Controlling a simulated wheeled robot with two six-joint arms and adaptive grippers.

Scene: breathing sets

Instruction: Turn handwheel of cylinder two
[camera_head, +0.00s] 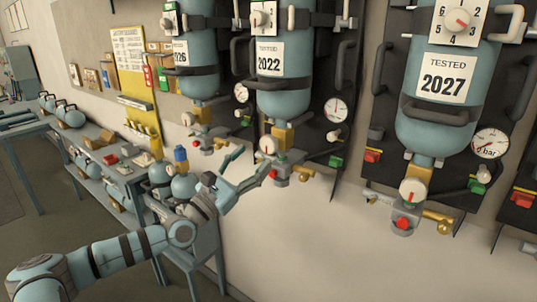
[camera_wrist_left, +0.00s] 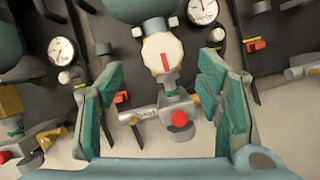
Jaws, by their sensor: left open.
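The cylinder (camera_head: 283,85) labelled "2022" hangs upright on a dark wall panel, in the middle of the head view. Below it is a round cream handwheel (camera_head: 267,145) with a red mark, which also shows in the left wrist view (camera_wrist_left: 162,58). Under the wheel sits a grey valve block with a red knob (camera_wrist_left: 179,119). My left gripper (camera_head: 250,163) is open and empty, just in front of and left of this handwheel. In the wrist view its green-padded fingers (camera_wrist_left: 158,98) stand apart, with the handwheel beyond and between them. My right gripper is out of view.
Similar cylinders flank it: "2026" (camera_head: 200,75) at left, "2027" (camera_head: 437,115) at right, with own handwheels. Gauges (camera_head: 335,110) and protruding valve fittings (camera_head: 436,222) crowd the wall. A bench (camera_head: 115,175) with parts stands at left. The wall below is bare.

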